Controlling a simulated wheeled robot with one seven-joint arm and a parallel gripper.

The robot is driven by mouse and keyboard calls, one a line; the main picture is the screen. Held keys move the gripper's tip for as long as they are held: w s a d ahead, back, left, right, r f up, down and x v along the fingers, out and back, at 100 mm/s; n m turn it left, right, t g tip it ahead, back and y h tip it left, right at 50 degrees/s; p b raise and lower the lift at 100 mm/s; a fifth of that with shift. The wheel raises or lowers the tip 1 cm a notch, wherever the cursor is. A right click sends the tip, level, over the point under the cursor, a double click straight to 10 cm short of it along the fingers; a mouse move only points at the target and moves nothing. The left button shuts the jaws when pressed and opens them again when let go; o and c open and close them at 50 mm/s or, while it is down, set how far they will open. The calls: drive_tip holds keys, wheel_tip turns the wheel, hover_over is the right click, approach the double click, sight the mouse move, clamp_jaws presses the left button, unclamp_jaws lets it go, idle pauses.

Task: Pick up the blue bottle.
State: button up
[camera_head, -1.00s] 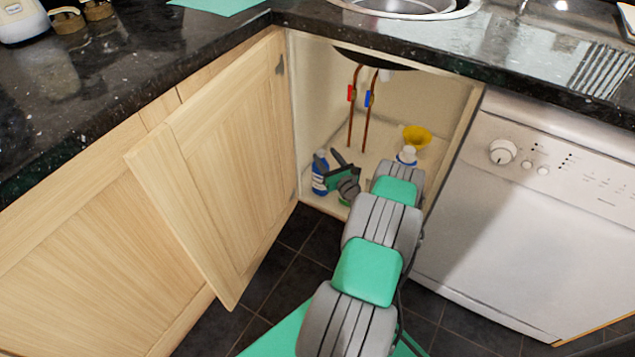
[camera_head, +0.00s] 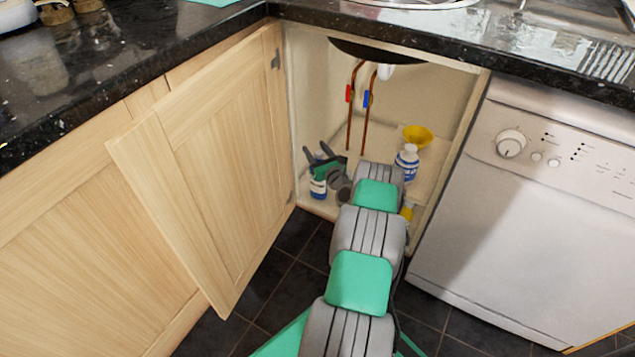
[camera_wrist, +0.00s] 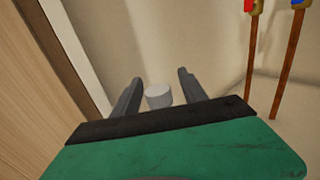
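The blue bottle (camera_head: 318,188) stands at the front left of the cupboard floor under the sink. My gripper's palm and fingers hide its upper part in the head view. My gripper (camera_head: 316,149) is inside the cupboard at the bottle's top, its two dark fingers spread apart. In the wrist view, a round white-grey cap (camera_wrist: 158,96) shows between the fingers of my gripper (camera_wrist: 160,76). There is a visible gap on the right finger's side; the left finger is nearer the cap. The fingers are not closed on it.
A white bottle with a blue label (camera_head: 407,165) and a yellow funnel (camera_head: 417,135) stand at the cupboard's right. Copper pipes (camera_head: 352,120) run up the back. The open door (camera_head: 210,165) is left, the dishwasher (camera_head: 530,210) right.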

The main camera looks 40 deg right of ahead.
clamp_jaws()
idle(0.3)
drive_tip(key=shift+r, duration=0.1)
idle(0.8)
